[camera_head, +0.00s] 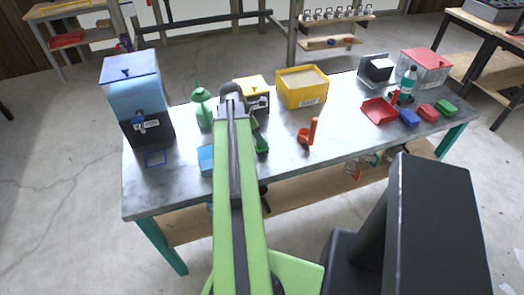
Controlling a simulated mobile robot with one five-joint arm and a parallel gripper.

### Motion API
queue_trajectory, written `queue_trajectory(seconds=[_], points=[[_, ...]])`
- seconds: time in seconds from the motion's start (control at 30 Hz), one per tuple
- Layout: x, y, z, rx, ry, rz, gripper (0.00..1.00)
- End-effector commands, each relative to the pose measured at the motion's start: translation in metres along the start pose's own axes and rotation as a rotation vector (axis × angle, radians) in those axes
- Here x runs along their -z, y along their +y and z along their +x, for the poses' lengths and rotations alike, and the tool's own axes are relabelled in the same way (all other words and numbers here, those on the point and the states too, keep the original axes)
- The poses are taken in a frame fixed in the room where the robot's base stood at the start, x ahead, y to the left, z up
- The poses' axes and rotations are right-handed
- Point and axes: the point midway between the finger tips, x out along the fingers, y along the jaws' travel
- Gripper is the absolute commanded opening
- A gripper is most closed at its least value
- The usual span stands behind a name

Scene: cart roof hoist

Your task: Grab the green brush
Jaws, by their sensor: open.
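A green tool (261,143) lies on the grey workbench (340,155), just right of my arm. My arm covers part of it, so I cannot tell for sure whether it is a brush or a scoop. No bristles are clear. My arm runs up the middle of the view, with its dark far end above the bench. My gripper's jaws cannot be made out; the arm hides what lies behind and below it.
A green bottle (201,108) and blue dispenser (137,95) stand left. A yellow bin (301,87), orange scoop (308,133), red dustpan (379,111), teal bottle (407,82) and several coloured blocks stand right.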

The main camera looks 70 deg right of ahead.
Motion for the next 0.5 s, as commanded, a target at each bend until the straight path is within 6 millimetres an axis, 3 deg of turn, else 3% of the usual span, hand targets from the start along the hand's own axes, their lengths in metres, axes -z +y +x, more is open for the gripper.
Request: queue_trajectory(seconds=[0.03,0.2,0.47,0.5], points=[[0.004,-0.001,0.015,0.0,0.0,0.001,0.51],[0.005,-0.002,0.044,0.0,0.0,0.0,0.51],[0.002,-0.002,0.043,0.0,0.0,-0.001,0.51],[0.002,-0.002,0.043,0.0,0.0,-0.001,0.47]])
